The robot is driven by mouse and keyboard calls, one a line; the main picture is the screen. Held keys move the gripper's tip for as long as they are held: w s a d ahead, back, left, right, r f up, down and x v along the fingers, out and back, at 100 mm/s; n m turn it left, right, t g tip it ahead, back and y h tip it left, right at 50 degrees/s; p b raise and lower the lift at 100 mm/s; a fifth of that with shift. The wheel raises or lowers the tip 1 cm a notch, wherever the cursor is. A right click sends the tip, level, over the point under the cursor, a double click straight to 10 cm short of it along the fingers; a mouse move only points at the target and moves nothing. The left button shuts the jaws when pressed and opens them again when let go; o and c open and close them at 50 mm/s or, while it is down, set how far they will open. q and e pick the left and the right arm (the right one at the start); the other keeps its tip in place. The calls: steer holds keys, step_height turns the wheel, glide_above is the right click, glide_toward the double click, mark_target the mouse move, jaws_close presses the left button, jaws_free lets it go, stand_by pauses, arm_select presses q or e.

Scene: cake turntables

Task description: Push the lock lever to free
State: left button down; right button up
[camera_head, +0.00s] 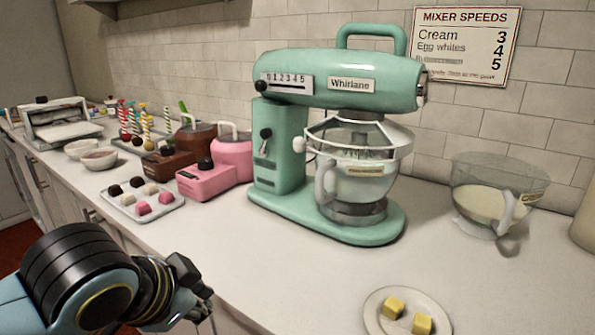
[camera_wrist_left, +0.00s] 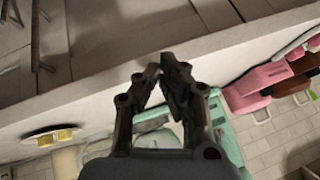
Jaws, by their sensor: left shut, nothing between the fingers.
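The mint-green stand mixer (camera_head: 285,145) stands on the counter against the tiled wall. On its column is a small lever with a dark knob (camera_head: 265,133), probably the lock lever; its labels are too small to read. My left gripper (camera_head: 208,312) is at the bottom left of the head view, in front of the counter's front edge and well apart from the mixer. In the left wrist view the gripper (camera_wrist_left: 165,68) has its fingertips together and empty, and part of the mixer (camera_wrist_left: 228,125) shows behind it. The right gripper is not in view.
A plate (camera_head: 380,325) with two yellow cubes lies at the front right. A glass jug (camera_head: 490,205) of pale batter stands right of the mixer. A pink appliance (camera_head: 225,165) and a sweets tray (camera_head: 155,220) are to its left. The counter before the mixer is clear.

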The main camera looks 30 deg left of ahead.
mark_target(263, 144)
arm_select(q)
steer(key=w+r+t, duration=0.1)
steer(key=w+a+r+m, duration=0.1)
steer(key=w, duration=0.1)
steer(key=w+r+m+t, duration=0.1)
steer(key=w, duration=0.1)
steer(key=shift+w+a+r+t+y, duration=0.2)
steer(key=shift+w+r+t+y, duration=0.1)
steer(key=shift+y, duration=0.1)
steer(key=w+a+r+m+t, duration=0.1)
steer(key=w+r+m+t, duration=0.6)
steer(key=w+r, duration=0.4)
step_height(263, 144, up, 2)
steer(key=shift+a+r+m+t+h, duration=0.1)
steer(key=shift+a+m+t+h, duration=0.2)
steer(key=shift+m, duration=0.5)
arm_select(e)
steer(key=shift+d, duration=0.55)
arm_select(q)
steer(key=shift+w+d, duration=0.1)
steer(key=shift+w, duration=0.05)
steer(key=w+a+p, duration=0.1)
steer(key=w, duration=0.8)
steer(key=shift+w+f, duration=0.35)
steer(key=shift+w, duration=0.05)
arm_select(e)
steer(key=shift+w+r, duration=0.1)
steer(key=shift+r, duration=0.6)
